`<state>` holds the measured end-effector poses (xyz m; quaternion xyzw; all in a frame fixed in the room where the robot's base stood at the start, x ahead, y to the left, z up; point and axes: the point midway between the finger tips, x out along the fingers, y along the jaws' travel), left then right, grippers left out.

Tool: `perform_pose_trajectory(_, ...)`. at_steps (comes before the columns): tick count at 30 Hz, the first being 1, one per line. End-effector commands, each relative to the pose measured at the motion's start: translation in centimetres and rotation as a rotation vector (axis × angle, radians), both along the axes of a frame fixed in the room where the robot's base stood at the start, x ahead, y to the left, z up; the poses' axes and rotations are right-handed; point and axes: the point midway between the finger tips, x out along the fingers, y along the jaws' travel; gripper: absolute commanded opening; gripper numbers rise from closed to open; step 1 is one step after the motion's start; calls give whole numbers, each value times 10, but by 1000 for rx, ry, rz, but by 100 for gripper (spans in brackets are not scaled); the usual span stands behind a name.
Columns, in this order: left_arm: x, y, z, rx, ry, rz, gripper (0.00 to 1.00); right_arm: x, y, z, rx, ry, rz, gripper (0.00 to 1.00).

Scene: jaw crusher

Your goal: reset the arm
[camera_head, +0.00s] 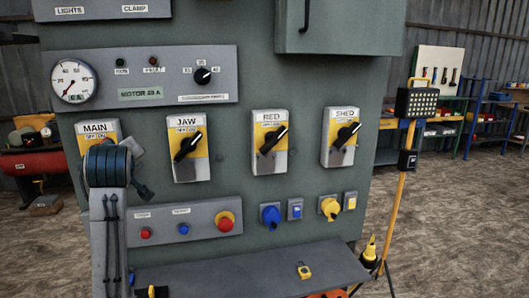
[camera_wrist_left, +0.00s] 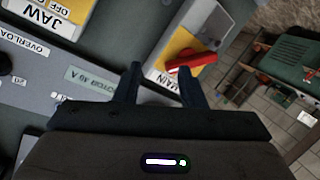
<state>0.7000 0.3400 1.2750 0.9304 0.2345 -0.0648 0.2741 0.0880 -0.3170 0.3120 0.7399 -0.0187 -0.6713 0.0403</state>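My left arm rises at the lower left of the head view, with its wrist in front of the MAIN switch (camera_head: 97,130). That switch has a yellow and grey front, and the arm hides its lower part. In the left wrist view, the two fingers of my left gripper (camera_wrist_left: 160,80) stand apart with nothing between them. The MAIN switch's red handle (camera_wrist_left: 190,63) shows just beyond the right fingertip; whether they touch I cannot tell. My right gripper is in neither view.
The JAW (camera_head: 187,148), RED (camera_head: 269,143) and SHED (camera_head: 341,138) switches line the green cabinet to the right. Below are push buttons (camera_head: 184,229) and blue and yellow sockets (camera_head: 271,216). A shelf (camera_head: 240,272) juts out underneath. A yellow post (camera_head: 401,195) stands at right.

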Motion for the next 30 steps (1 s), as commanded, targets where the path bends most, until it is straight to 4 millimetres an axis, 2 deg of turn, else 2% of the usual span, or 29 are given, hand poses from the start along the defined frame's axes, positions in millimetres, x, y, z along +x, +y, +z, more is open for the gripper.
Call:
perform_pose_trajectory(1,-5,-2,-36,20,57,-19,36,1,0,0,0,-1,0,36)
perform_pose_trajectory(6,-33,-11,-138,89,232,-97,36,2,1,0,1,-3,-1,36)
perform_pose_trajectory(11,-74,-19,-226,146,391,-181,36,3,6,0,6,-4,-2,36)
perform_pose_trajectory(15,-121,-27,-293,191,526,-263,36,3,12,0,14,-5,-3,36)
perform_pose_trajectory(20,-185,-36,-359,235,675,-366,36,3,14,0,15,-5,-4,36)
perform_pose_trajectory(24,-248,-45,-405,263,801,-464,36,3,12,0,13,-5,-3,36)
perform_pose_trajectory(27,-292,-50,-429,278,881,-533,36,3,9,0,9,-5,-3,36)
perform_pose_trajectory(30,-328,-55,-444,288,941,-592,36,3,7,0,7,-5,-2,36)
